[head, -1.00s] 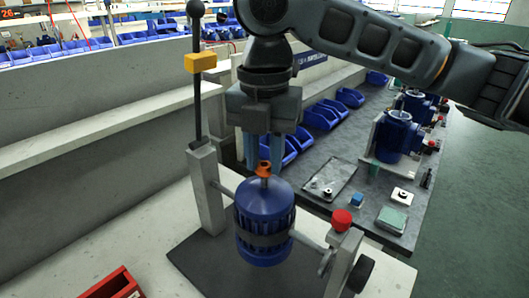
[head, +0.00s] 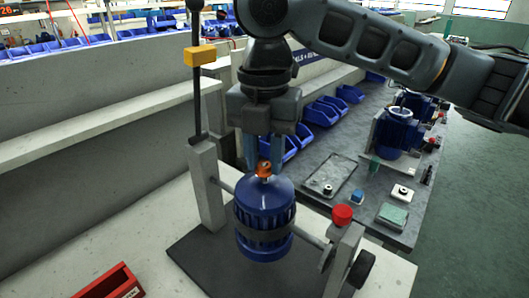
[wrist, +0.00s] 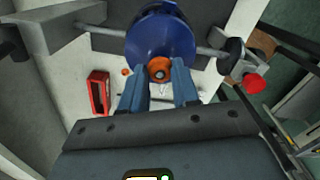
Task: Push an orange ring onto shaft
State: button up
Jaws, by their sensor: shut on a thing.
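An orange ring (head: 264,169) sits at the top of the blue pump body (head: 264,218), around or over its upright shaft. In the wrist view the ring (wrist: 158,68) shows the shaft end as a dark spot in its middle. My gripper (head: 263,166) points down from above, its blue fingers at the ring's height. In the wrist view my gripper's fingertips (wrist: 159,73) are on either side of the ring, shut on it. How far down the shaft the ring sits is hard to tell. The pump body is held upright in a clamp stand.
The stand has a grey post (head: 207,185) at left with a yellow block (head: 199,56) on a rod, and a red knob (head: 342,215) at right. A red bin (head: 112,283) lies front left. A side bench with blue bins and motors (head: 397,133) stands behind right.

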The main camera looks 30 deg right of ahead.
jog(key=shift+f+b, duration=0.5)
jog(key=shift+f, duration=0.55)
dwell(0.8)
jog(key=o, duration=1.1)
jog(key=shift+o, duration=0.2)
jog(key=shift+r, duration=0.15)
notch_tip(320, 180, up, 8)
jog(key=p, duration=0.7)
jog(key=shift+r, duration=0.25)
